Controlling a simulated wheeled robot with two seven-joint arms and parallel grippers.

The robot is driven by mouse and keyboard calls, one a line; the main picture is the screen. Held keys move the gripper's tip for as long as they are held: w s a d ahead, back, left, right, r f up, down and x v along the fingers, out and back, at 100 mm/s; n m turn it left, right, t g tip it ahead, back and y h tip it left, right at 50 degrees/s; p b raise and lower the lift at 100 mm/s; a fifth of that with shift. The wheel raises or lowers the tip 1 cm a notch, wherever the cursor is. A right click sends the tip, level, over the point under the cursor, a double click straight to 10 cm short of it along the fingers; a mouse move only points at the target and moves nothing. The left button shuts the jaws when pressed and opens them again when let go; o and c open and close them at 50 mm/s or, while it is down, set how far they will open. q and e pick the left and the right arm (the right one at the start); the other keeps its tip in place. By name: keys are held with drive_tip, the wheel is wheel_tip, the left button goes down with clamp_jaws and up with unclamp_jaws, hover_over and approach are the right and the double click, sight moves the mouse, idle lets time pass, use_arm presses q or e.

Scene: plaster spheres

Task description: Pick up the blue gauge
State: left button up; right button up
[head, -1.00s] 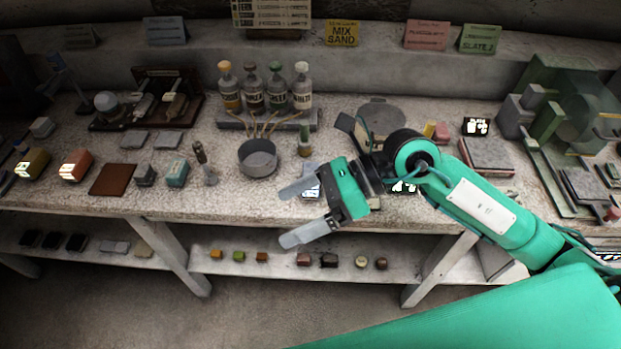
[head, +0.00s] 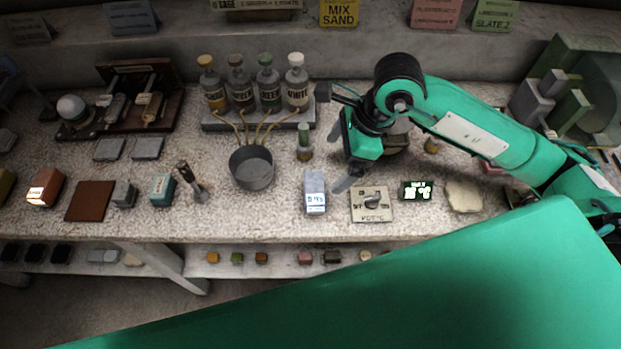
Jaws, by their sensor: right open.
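A pale blue-grey block with a small lit readout (head: 314,191) lies near the front of the bench, and it looks like the blue gauge. A smaller teal-blue block (head: 162,189) stands further left, beside a dark grey block. My right gripper (head: 337,158) is open and empty, above the bench, up and to the right of the pale block. Its fingers point down and to the left, and I see no contact with the block. My left gripper is out of view.
A grey pan (head: 252,168) and a green-topped bottle (head: 304,142) stand left of the gripper. A square plate with a knob (head: 371,204) and a lit green display (head: 416,191) lie to the right. Several labelled bottles stand behind. A lower shelf holds small blocks.

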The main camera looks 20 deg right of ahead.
sight(317, 187)
drive_tip(key=x, duration=0.4)
drive_tip(key=p+x, duration=0.1)
drive_tip(key=x, duration=0.1)
drive_tip(key=shift+s+a, duration=0.2)
drive_tip(key=shift+s, duration=0.05)
drive_tip(key=shift+w+a+f, duration=0.1)
drive_tip(key=shift+f, duration=0.25)
drive_tip(key=shift+p+x, duration=0.65)
drive_tip(key=shift+x, duration=0.45)
drive_tip(key=x, duration=0.2)
drive_tip(key=shift+f+p, duration=0.25)
drive_tip(key=shift+p, duration=0.05)
drive_tip(key=shift+a+f, duration=0.15)
drive_tip(key=shift+f, duration=0.2)
drive_tip(key=c, duration=1)
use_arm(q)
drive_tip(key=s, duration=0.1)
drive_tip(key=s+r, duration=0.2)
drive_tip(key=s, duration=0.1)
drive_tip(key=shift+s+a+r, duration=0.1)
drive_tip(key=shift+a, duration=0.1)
